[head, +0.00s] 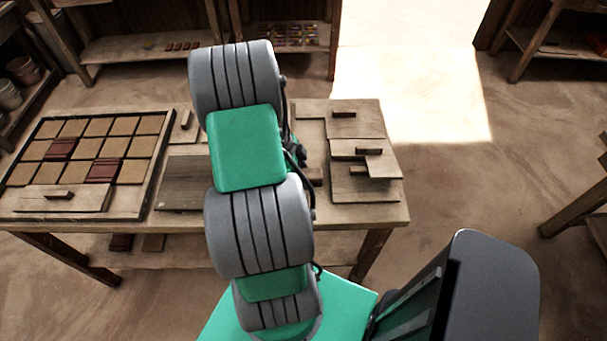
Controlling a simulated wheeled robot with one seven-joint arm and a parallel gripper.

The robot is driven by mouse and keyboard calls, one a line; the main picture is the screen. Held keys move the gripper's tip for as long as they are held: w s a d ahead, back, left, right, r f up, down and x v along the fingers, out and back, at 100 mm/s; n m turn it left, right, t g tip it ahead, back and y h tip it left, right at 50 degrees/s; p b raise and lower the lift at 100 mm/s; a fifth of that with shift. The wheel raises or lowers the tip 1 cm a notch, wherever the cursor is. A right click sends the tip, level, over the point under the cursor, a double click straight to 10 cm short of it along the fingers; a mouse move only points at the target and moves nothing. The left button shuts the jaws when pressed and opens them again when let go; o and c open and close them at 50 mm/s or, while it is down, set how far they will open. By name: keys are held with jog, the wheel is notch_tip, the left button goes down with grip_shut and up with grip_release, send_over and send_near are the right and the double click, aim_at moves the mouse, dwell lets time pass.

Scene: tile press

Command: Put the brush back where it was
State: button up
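I cannot make out a brush; it may be hidden behind my arm. The wooden table (345,217) stands in front of me, with my arm rising across its middle. My gripper's fingers are hidden behind the arm links, so I cannot see whether they hold anything. On the left of the table is a dark-framed tray (157,172) of tan square tiles, two of its squares dark red. A wooden board with a small dark handle (63,200) lies over the tray's front part.
Several thin boards with dark handle blocks lie at the table's right, including a back one (355,126) and a front one (378,190). A flat brown board (182,184) lies right of the tray. Shelves stand behind; the floor (460,185) right of the table is clear.

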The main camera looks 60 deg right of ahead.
jog(key=shift+f, duration=0.8)
jog(key=o, duration=1.3)
jog(key=shift+r, duration=0.1)
